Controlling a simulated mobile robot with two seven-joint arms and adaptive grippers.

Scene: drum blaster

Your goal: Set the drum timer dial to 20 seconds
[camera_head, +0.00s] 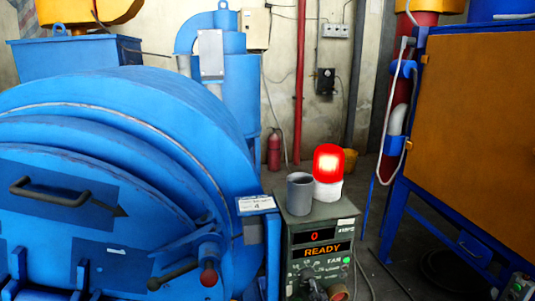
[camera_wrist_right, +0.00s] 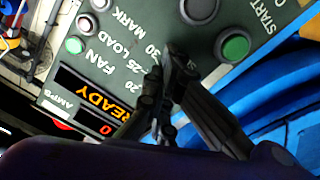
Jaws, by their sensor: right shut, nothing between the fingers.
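The drum timer dial is mostly hidden behind my right gripper (camera_wrist_right: 175,58) in the right wrist view. Its printed marks 20, 25 and 30 (camera_wrist_right: 140,70) show beside the fingers. I cannot tell where its pointer stands. The dial sits on the green control panel (camera_wrist_right: 105,25), which also shows in the head view (camera_head: 341,238). My right gripper is shut and empty, its fingertips close over the dial area; contact cannot be told. The panel display (camera_wrist_right: 88,98) reads 0 and READY, as in the head view (camera_head: 322,243). My left gripper is not in view.
A lit red beacon (camera_head: 328,162) and a grey cup (camera_head: 300,193) stand on the control box. The large blue drum machine (camera_head: 210,130) fills the left.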

